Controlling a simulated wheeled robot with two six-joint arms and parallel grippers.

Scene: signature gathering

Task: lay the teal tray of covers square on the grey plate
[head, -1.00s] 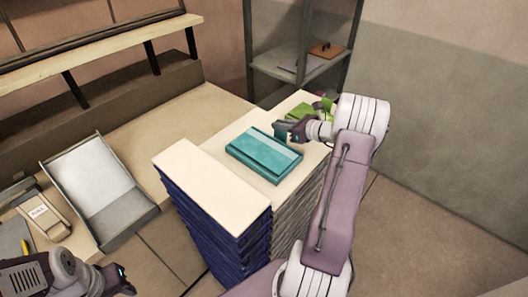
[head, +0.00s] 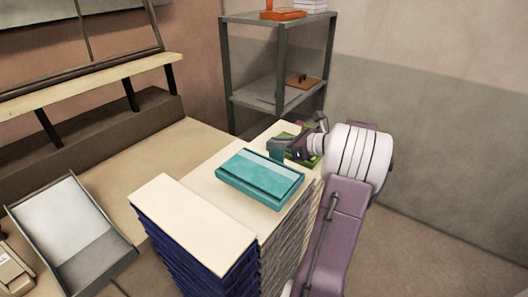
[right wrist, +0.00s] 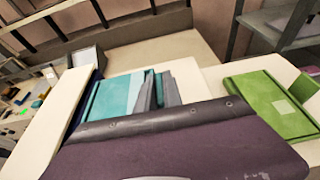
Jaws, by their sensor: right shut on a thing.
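The teal tray (head: 260,180), with a paler teal strip along its top, is over the cream top of the rear stack in the head view. My right gripper (head: 278,149) is shut on its far right edge; the right wrist view shows the fingers (right wrist: 159,92) at the edge of the teal tray (right wrist: 112,98). I cannot tell whether the tray touches the stack. A shallow grey tray-like piece (head: 98,266) with a pale surface lies at the left; I cannot tell if it is the grey plate. My left gripper is out of view.
A blue-sided stack with a cream top (head: 193,220) stands in front of the rear stack. A green item (right wrist: 275,104) lies beside my right gripper. A grey shelf rack (head: 228,75) stands behind. The tan counter (head: 160,150) has bare room at the left.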

